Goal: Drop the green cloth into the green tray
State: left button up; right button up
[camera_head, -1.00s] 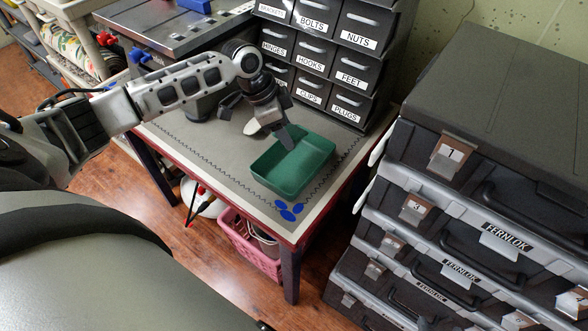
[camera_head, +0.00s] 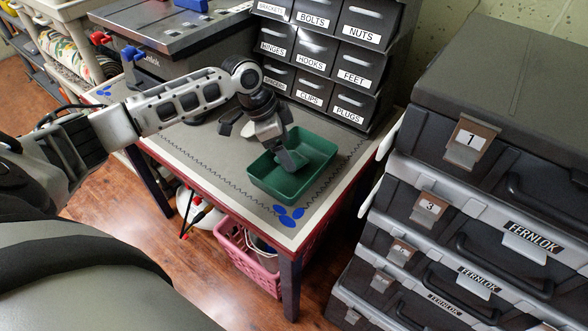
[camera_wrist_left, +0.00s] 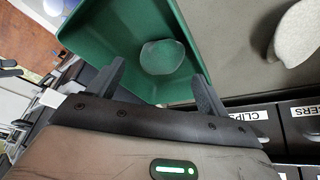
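The green tray (camera_head: 262,181) sits on the table, open side up. My left gripper (camera_head: 291,160) reaches down into it from the left in the head view. The left wrist view shows its two fingers (camera_wrist_left: 158,88) well apart with nothing pinched between them. Beyond the fingertips, a rounded, slightly paler green piece (camera_wrist_left: 162,57), which looks like the green cloth, lies inside the tray (camera_wrist_left: 112,38). In the head view I cannot make out the cloth clearly behind the gripper. My right gripper is in neither view.
A pale rounded object (camera_wrist_left: 298,34) lies on the table beside the tray. Labelled drawers (camera_head: 325,60) stand behind it. Blue ovals (camera_head: 289,215) mark the table's front corner. Stacked black cases (camera_head: 470,190) stand to the right. A pink basket (camera_head: 248,262) is below the table.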

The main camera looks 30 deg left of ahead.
pick_arm(q)
jog(key=v, duration=1.6)
jog(key=shift+p, duration=0.3)
